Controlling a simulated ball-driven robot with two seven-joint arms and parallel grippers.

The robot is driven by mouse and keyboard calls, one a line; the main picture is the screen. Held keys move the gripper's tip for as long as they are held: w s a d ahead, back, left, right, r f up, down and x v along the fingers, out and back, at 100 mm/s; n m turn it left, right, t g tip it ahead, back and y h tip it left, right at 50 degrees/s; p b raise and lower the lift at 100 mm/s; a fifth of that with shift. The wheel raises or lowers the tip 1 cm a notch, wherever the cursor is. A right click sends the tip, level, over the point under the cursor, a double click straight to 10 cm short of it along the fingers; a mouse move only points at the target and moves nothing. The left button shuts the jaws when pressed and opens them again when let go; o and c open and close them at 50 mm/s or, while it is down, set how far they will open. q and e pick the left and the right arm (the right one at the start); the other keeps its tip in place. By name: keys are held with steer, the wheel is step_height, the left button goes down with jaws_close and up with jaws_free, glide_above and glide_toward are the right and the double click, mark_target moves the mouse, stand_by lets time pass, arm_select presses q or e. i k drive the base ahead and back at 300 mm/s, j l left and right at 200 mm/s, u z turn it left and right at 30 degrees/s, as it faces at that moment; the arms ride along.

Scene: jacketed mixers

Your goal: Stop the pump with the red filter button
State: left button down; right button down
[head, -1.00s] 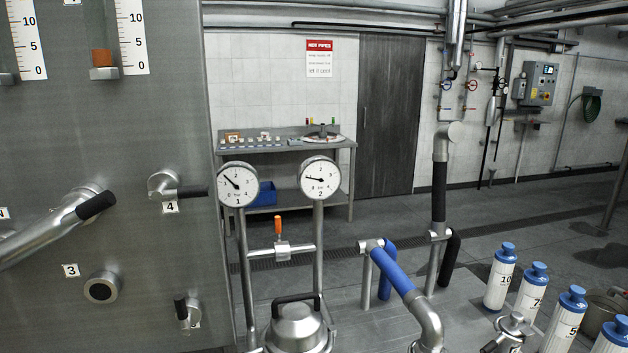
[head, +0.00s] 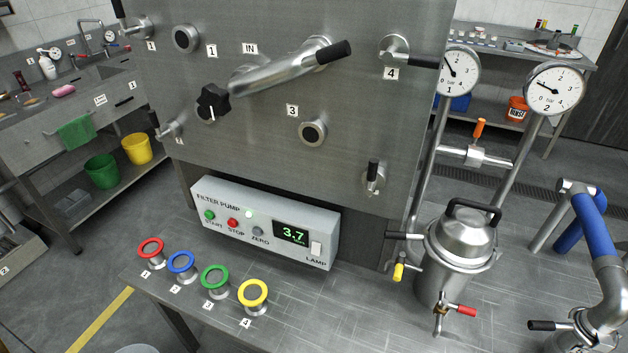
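The filter pump box (head: 265,222) is a pale grey control box on the metal bench, below the large steel panel. Its red button (head: 232,223), labelled STOP, sits between the green START button (head: 209,215) and the grey ZERO button (head: 257,230). A small whitish lamp (head: 248,213) above the buttons looks lit. The green display (head: 292,234) reads 3.7. A white LAMP switch (head: 316,248) is at the box's right end. Neither of my grippers shows in the head view.
Red, blue, green and yellow ringed ports (head: 215,280) stand on the bench in front of the box. A steel filter vessel (head: 460,248) with taps stands to its right. A bent pipe with a black grip (head: 290,68) sticks out from the panel above.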

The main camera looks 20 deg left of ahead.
mark_target(232, 222)
steer(key=u, duration=1.35)
